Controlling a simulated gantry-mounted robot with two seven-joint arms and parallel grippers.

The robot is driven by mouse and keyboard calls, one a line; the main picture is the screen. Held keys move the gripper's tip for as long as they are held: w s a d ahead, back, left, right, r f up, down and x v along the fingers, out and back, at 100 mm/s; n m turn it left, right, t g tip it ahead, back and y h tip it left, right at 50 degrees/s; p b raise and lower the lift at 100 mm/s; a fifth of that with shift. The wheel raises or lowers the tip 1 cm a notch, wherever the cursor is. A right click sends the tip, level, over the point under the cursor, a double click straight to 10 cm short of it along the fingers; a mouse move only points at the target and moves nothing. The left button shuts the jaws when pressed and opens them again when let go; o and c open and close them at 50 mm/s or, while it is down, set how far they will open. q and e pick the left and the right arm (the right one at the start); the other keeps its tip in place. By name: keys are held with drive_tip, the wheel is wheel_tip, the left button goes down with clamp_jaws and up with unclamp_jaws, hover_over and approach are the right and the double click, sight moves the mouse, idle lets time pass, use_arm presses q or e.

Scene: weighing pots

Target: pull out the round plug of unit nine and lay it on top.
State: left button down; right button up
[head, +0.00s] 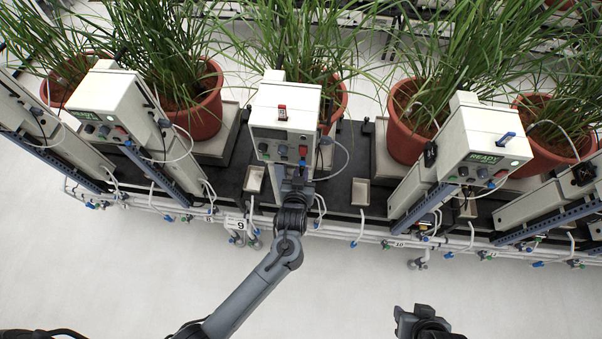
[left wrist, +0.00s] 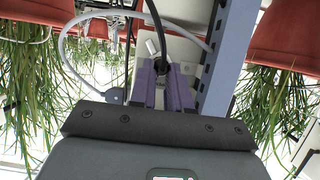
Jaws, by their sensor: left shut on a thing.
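Unit nine (head: 285,105) is the pale box in the middle of the head view, above the "9" tag (head: 240,224). My left gripper (head: 298,182) is at the lower front of that box. In the left wrist view its purple fingers (left wrist: 162,88) are shut on the dark round plug (left wrist: 162,66), with a black cable running up from it. The fingers partly hide the plug, and I cannot tell whether it is still in its socket. My right gripper (head: 418,320) is low in the head view, away from the units; its jaws are unclear.
Another grey connector (left wrist: 114,95) on a pale cable is left of the fingers. A blue slotted post (left wrist: 228,65) stands close on the right. Potted plants (head: 408,130) stand behind; the floor in front is clear.

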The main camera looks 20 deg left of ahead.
use_arm(q)
drive_tip(key=shift+s+d+p, duration=0.1)
drive_tip(key=shift+s+p, duration=0.3)
drive_tip(key=shift+s, duration=0.15)
drive_tip(key=shift+s, duration=0.2)
drive_tip(key=shift+s+d+p, duration=0.15)
drive_tip(key=shift+s+p, duration=0.2)
drive_tip(key=shift+s, duration=0.15)
drive_tip(key=shift+s, duration=0.1)
idle(0.4)
drive_tip(key=p+v, duration=0.3)
idle(0.5)
idle(0.4)
